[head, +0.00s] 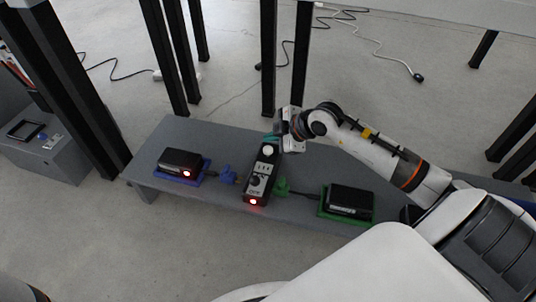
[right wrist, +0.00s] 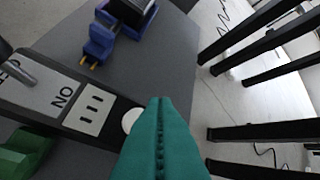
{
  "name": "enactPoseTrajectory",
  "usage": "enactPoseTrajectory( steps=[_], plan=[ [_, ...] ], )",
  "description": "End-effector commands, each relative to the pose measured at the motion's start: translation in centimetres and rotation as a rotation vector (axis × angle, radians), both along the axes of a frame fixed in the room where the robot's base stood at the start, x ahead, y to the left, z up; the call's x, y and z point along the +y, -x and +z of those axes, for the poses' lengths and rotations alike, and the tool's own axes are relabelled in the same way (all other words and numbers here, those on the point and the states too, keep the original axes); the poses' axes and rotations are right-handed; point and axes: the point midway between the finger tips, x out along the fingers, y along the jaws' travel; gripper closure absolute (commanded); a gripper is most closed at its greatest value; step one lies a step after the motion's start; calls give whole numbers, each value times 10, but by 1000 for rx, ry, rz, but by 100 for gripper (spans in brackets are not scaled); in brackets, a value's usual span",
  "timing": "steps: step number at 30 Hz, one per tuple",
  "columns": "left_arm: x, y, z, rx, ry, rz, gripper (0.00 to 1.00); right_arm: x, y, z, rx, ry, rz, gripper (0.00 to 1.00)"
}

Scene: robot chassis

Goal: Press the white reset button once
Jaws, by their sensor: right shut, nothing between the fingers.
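A black power strip (head: 256,184) lies on the grey bench, with white plates on top and a red light at its near end. The round white button (head: 267,150) is at its far end. In the right wrist view the button (right wrist: 131,120) is partly hidden behind my fingers. My right gripper (head: 271,138) is shut and empty, its teal fingertips by the strip's far end, close to the button. The teal fingers (right wrist: 159,120) are pressed together in the wrist view. I cannot tell whether they touch the button. My left gripper is not in view.
A black box with a red light sits on a blue tray (head: 158,174) at left, beside a blue plug (head: 228,175). Another black box (head: 348,201) sits on a green tray at right, with a green plug (head: 281,187) near the strip. Black posts stand behind the bench.

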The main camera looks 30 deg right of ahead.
Motion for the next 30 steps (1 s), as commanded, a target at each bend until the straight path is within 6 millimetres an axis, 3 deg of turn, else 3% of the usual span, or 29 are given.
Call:
enactPoseTrajectory(
  steps=[7,30],
  plan=[
    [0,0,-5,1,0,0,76,0,0,-13,-1,0,-1,100],
    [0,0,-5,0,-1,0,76,0,0,-14,-1,1,0,100]
  ],
)
